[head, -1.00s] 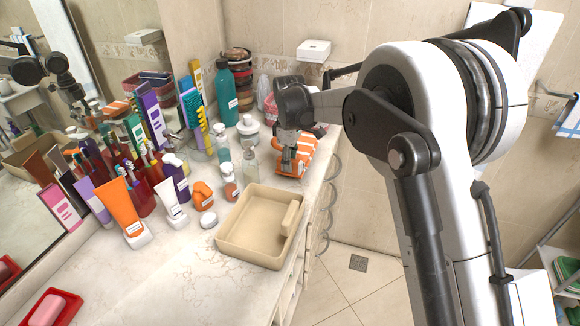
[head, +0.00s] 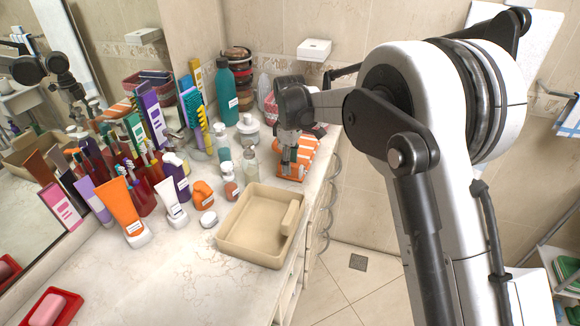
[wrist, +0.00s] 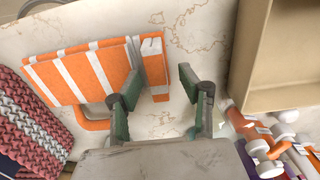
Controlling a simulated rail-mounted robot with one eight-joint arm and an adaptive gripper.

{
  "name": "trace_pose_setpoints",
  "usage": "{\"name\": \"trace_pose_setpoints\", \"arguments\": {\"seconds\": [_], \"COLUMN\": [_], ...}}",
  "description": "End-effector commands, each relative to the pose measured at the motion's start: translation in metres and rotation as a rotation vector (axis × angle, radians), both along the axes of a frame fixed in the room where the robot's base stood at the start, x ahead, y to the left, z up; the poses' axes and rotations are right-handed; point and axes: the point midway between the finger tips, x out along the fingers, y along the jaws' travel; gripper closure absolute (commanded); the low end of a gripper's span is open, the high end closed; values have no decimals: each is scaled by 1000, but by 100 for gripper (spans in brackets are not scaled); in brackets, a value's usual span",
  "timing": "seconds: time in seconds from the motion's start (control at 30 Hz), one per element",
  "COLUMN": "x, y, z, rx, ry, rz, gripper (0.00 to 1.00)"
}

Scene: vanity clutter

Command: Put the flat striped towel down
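The orange-and-white striped towel (head: 297,160) lies folded flat on the marble counter near its right edge, beyond the beige tray. In the wrist view, the towel (wrist: 82,74) fills the upper left, with a narrow folded edge strip at its right end. My gripper (head: 288,160) is low over the towel's near left side.
The beige tray (head: 240,248) stands in front, empty apart from a block at its right side. Small bottles (head: 225,165) and a white lidded jar (head: 248,130) stand close left of my gripper. A woven basket (wrist: 38,115) borders the towel.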

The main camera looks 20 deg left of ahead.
Motion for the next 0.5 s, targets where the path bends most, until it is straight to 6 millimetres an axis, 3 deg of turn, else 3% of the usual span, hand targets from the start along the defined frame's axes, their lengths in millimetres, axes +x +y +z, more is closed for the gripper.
{"name": "trace_pose_setpoints", "arguments": {"seconds": [0.3,0.5], "x": [-1,-1], "y": [0,0], "z": [63,91], "rx": [0,0], "ry": [0,0], "rz": [0,0], "gripper": [62,62]}}
